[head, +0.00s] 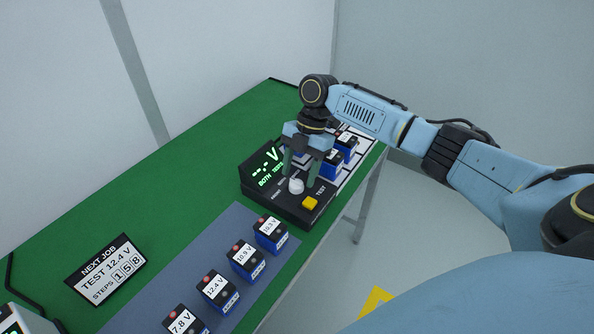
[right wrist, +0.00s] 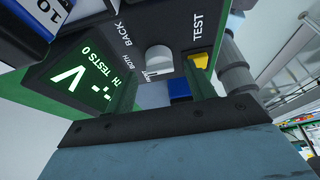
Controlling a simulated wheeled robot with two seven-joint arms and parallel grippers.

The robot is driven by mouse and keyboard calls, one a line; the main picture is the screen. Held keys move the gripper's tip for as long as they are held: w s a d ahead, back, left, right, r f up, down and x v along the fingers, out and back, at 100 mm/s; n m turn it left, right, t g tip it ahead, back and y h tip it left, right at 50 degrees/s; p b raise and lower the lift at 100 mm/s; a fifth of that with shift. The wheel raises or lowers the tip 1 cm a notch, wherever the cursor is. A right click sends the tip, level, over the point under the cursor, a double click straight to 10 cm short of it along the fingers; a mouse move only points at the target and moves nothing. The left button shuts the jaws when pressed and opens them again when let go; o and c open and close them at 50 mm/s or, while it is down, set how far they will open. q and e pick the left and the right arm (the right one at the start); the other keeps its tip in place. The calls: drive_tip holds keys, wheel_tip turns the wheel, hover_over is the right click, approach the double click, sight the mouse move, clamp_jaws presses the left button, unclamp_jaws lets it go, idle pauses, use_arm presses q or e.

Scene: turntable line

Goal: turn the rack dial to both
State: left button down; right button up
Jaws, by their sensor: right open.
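The white rack dial (head: 296,187) sits on the dark test unit (head: 272,200), beside a yellow TEST button (head: 310,203). My right gripper (head: 298,177) is over the dial with its fingers open. In the right wrist view the dial (right wrist: 158,59) shows between the open fingertips, and I cannot tell whether they touch it. The labels BOTH and BACK are readable beside it. The unit's green display (right wrist: 82,80) shows dashes with V, and BOTH TESTS in the head view. The dial's pointer direction is unclear. My left gripper is out of view.
Several blue batteries with voltage labels stand on a grey-blue mat (head: 238,222) in front. More blue batteries (head: 330,163) stand behind the unit, partly hidden by my right gripper. A NEXT JOB sign (head: 106,268) reads TEST 12.4 V. The green table (head: 160,200) is clear at back left.

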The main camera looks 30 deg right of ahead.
drive_tip(key=p+v, duration=0.4)
drive_tip(key=v, duration=0.2)
drive_tip(key=shift+f, duration=0.1)
idle(0.5)
